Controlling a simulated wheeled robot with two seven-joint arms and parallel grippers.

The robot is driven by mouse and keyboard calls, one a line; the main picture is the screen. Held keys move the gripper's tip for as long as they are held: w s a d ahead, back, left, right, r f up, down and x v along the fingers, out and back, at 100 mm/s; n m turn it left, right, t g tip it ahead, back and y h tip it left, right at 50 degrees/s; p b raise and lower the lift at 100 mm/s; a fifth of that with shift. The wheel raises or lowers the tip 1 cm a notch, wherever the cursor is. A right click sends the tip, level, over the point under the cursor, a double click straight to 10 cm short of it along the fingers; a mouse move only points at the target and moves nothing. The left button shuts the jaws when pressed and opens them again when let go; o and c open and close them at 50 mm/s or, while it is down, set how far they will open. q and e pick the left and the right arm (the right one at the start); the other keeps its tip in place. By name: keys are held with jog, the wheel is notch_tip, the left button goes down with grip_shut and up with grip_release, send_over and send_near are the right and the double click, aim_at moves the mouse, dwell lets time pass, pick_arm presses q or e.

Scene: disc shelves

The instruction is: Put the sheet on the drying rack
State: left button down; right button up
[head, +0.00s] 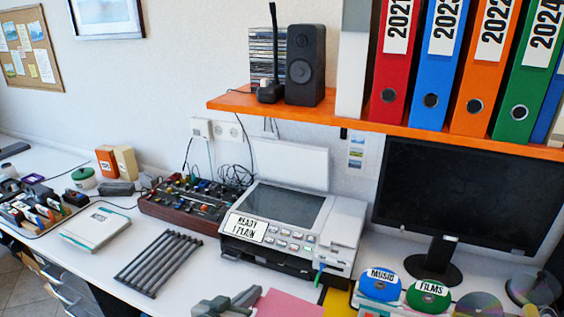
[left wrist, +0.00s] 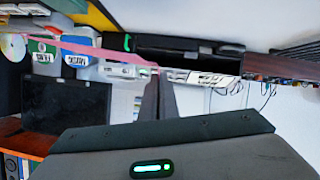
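The pink sheet (head: 290,303) is at the bottom edge of the head view, partly cut off. My left gripper (head: 232,302) is at its left side. In the left wrist view the fingers (left wrist: 158,82) are close together, with the thin pink sheet (left wrist: 100,50) running from their tips to the left. The drying rack (head: 160,263), a dark grey row of parallel bars, lies on the desk left of the gripper. Its bars also show at the right of the left wrist view (left wrist: 288,50). No sheet lies on it. My right gripper is out of view.
The printer (head: 290,230), labelled "READY 1 PLAIN", stands behind the sheet. A mixer (head: 195,205) is behind the rack and a flat white device (head: 96,229) left of it. The space above the rack looks clear.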

pick_arm(q)
jog(key=w+a+r+n+y, duration=0.1)
jog(key=a+r+y, duration=0.1)
jog(key=r, duration=0.6)
jog(key=a+r+n+t+y, duration=0.1)
jog(key=a+r+n+y, duration=0.1)
jog(key=a+r, duration=0.3)
jog(key=w+a+r+n+y, duration=0.1)
jog(key=a+r+n+y, duration=0.1)
jog(key=r, duration=0.9)
jog(key=shift+w+a+r, duration=0.25)
jog(key=shift+w+a, duration=0.1)
jog(key=shift+a, duration=0.55)
